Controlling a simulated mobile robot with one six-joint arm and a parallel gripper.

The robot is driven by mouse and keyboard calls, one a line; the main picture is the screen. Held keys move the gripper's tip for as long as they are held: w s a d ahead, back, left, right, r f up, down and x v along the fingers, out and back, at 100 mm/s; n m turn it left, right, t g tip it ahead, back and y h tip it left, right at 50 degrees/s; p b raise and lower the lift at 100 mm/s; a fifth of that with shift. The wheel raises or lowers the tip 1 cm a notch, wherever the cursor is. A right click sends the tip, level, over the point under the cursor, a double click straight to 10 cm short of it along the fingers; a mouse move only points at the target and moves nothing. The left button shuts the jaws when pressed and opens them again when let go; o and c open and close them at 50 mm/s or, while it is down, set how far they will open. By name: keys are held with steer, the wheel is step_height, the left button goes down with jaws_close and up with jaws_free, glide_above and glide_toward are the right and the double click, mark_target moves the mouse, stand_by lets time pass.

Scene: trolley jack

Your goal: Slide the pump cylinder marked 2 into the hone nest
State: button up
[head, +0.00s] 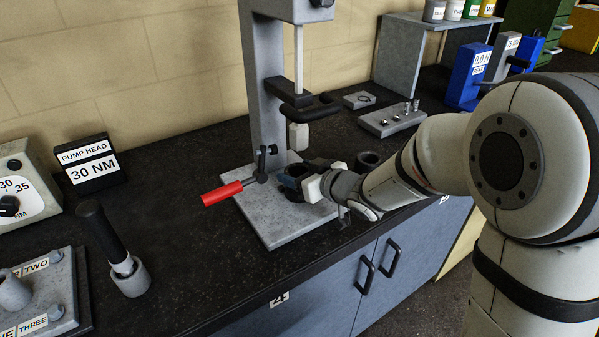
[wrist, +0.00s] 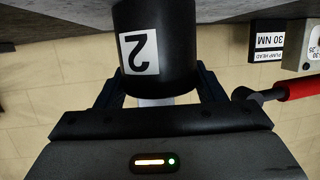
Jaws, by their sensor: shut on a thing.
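My gripper (head: 296,181) is shut on a dark pump cylinder (wrist: 155,45) with a white label marked 2. In the wrist view, the gripper (wrist: 157,82) has one finger on each side of the cylinder, and the label appears upside down. In the head view, the held cylinder is partly covered by the gripper, above the grey base plate (head: 272,232) of the hone stand (head: 267,100). The hone's pale block (head: 299,136) hangs just above and behind it. I cannot clearly tell the nest from the dark parts around the gripper, nor whether the cylinder touches it.
The clamp's red handle (head: 222,193) sticks out left of the gripper. Another dark cylinder (head: 368,160) stands to the right, close to my arm. A grey tray (head: 391,119) with small metal parts lies behind. The bench left of the red handle has free room.

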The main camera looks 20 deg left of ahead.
steer(key=o, duration=1.7)
steer(key=shift+s, duration=0.1)
